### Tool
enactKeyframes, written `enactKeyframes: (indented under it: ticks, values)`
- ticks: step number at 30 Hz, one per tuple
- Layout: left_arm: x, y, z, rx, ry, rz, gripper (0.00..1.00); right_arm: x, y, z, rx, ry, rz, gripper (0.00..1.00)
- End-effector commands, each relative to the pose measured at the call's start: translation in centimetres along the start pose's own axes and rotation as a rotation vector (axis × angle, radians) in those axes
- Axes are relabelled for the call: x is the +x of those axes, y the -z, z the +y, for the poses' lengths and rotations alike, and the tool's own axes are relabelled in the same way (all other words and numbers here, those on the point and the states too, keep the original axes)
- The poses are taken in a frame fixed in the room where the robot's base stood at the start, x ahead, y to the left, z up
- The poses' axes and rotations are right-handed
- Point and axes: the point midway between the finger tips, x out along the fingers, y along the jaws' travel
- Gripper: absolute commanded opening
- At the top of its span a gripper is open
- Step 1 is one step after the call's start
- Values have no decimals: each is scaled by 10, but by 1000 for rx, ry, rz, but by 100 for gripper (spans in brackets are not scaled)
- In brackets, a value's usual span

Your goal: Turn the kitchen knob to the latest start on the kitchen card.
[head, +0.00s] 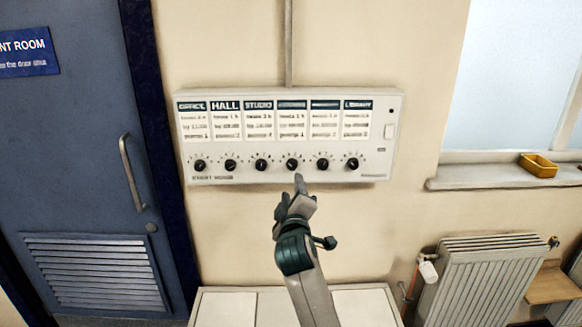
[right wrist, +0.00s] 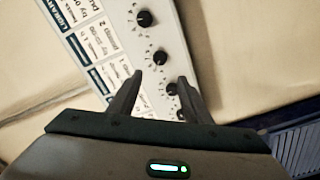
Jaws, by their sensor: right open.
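A white control panel (head: 285,178) on the wall carries a row of cards above a row of black knobs. The headers OFFICE, HALL, STUDIO and LIBRARY can be made out; the fourth (head: 292,119) and fifth (head: 325,119) cards have headers too blurred to read, so I cannot tell which is the kitchen card. My right gripper (head: 299,190) is just below the fourth knob (head: 292,166). In the right wrist view the right gripper (right wrist: 161,80) is open and empty, its fingers pointing at the panel. The fourth knob (right wrist: 172,89) shows close beside one finger. My left gripper is out of view.
Neighbouring knobs, the studio one (head: 261,165) and the fifth (head: 322,164), sit close on either side. A blue door (head: 75,180) is at left. A radiator (head: 480,280) and a sill with a yellow tray (head: 538,166) are at right. A white cabinet (head: 230,308) stands below.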

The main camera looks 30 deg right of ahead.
Motion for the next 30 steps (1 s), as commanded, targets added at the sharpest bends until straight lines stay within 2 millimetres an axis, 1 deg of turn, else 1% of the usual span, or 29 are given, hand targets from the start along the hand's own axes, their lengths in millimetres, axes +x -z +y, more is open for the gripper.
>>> enactKeyframes:
  ticks: [1, 6, 15, 18, 24, 30]
  values:
    - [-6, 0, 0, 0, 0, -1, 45, 10, 2, 3, -1, 0, -1, 45]
    - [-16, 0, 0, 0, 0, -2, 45, 41, 1, 4, -1, 0, -1, 45]
    - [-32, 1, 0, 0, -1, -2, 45, 89, 1, 3, 0, -1, -1, 45]
    - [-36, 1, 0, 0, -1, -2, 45, 102, 1, 2, 0, 0, -1, 45]
    - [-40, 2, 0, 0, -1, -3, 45, 119, 1, 1, 1, 0, 0, 45]
    - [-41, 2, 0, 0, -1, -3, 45, 125, 0, 1, 1, -1, 1, 45]
